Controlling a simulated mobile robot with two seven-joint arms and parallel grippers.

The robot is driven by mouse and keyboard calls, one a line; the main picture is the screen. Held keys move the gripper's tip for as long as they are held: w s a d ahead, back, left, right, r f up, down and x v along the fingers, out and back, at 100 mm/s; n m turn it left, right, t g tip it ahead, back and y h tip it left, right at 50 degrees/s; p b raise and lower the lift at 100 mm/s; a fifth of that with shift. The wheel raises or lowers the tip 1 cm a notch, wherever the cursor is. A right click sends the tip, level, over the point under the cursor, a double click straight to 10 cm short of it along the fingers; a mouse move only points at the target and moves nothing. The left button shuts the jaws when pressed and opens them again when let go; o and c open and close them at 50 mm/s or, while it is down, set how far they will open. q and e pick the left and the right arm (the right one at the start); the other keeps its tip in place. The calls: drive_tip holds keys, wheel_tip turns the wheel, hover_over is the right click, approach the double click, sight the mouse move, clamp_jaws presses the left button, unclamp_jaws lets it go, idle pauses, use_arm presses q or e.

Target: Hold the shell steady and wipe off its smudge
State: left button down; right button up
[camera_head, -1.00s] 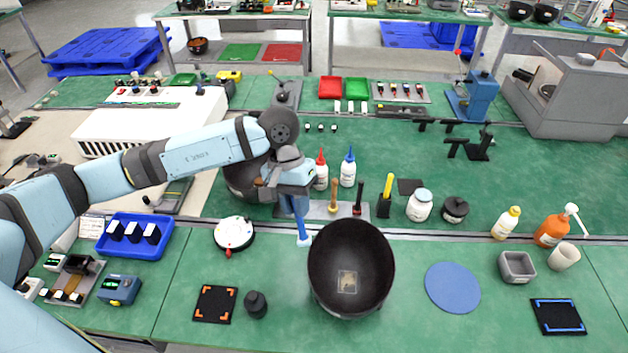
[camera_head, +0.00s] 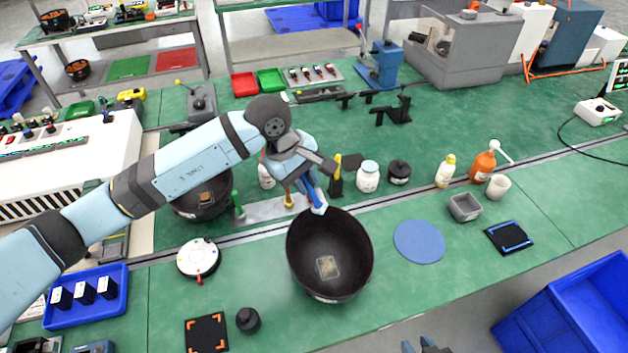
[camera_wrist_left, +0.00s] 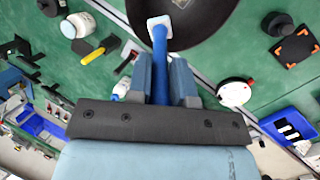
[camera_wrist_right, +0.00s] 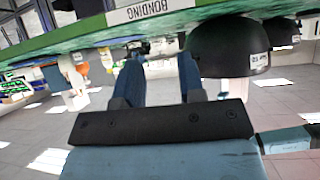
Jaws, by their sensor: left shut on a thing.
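The shell (camera_head: 330,235) is a black bowl, open side up, on the green bench. A pale tan square patch (camera_head: 327,268) shows on its inside bottom. My left gripper (camera_head: 306,188) is shut on a blue-handled wiper (camera_wrist_left: 160,55) with a white head (camera_head: 320,208). The white head is at the shell's far rim; whether it touches is unclear. My right gripper (camera_wrist_right: 160,75) is open and empty, low at the bench's front edge. Its fingertips also show at the bottom of the head view (camera_head: 420,346). The shell's dark outside (camera_wrist_right: 228,48) is just beyond its right finger.
A second black bowl (camera_head: 203,200) stands behind my left arm. A white round device (camera_head: 198,258) and a black knob-like piece (camera_head: 248,320) are left of the shell. A blue disc (camera_head: 419,241) lies to the right. A blue crate (camera_head: 575,315) stands off the bench at lower right.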

drive_tip(key=w+a+r+n+t+y, duration=0.55)
drive_tip(key=w+a+r+n, duration=0.35)
drive_tip(key=w+r, duration=0.4)
drive_tip(key=a+r+n+g+y, duration=0.45)
drive_tip(key=a+n+g, duration=0.25)
drive_tip(key=n, duration=0.2)
drive_tip(key=a+r+n+g+y, duration=0.3)
drive_tip(key=a+n+g+y, duration=0.35)
drive_tip(key=n, duration=0.35)
drive_tip(key=n+g+h, duration=0.3)
drive_tip(key=n+h, duration=0.5)
drive_tip(key=h, duration=1)
approach(361, 253)
drive_tip(key=f, duration=0.6)
drive_tip(key=shift+w+a+f, duration=0.3)
drive_tip(key=shift+a+f, duration=0.05)
drive_tip(key=shift+a, duration=0.05)
drive_tip(key=shift+c, duration=0.4)
